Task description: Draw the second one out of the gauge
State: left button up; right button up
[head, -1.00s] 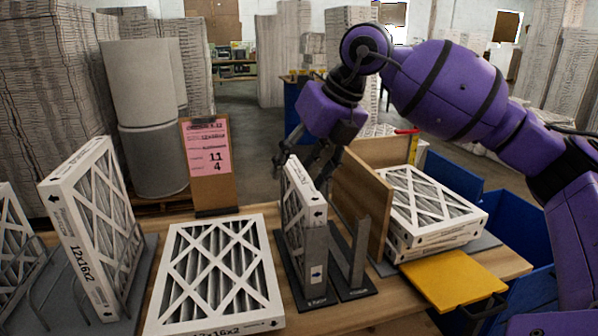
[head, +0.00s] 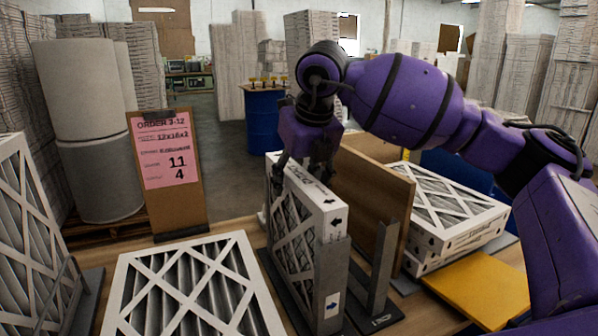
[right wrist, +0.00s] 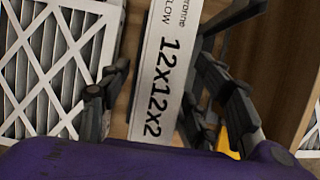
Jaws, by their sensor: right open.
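A white-framed pleated filter (head: 330,215) stands upright in the dark grey gauge (head: 336,290), on edge between its plates. In the right wrist view the filter's edge (right wrist: 165,80) reads 12x12x2. My right gripper (head: 305,172) is at the far top end of this filter. In the right wrist view the fingers of my right gripper (right wrist: 150,95) are open, one on each side of the filter's edge. The gauge's other slot, next to the wooden board, looks empty. My left gripper is not in view.
A flat filter (head: 190,290) lies left of the gauge, with an upright one (head: 25,230) at far left. A wooden board (head: 375,205) stands close on the right, with stacked filters (head: 450,215) and a yellow pad (head: 480,288) beyond. An order sign (head: 168,165) stands behind.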

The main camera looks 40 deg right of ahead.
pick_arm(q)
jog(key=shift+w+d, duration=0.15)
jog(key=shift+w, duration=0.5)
pick_arm(e)
jog(key=x, duration=0.3)
jog(key=shift+w+f, duration=0.2)
jog(key=shift+f, duration=0.1)
jog(key=shift+c, duration=0.9)
grip_shut()
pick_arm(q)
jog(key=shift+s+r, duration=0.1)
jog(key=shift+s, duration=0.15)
pick_arm(e)
jog(key=shift+r, duration=0.2)
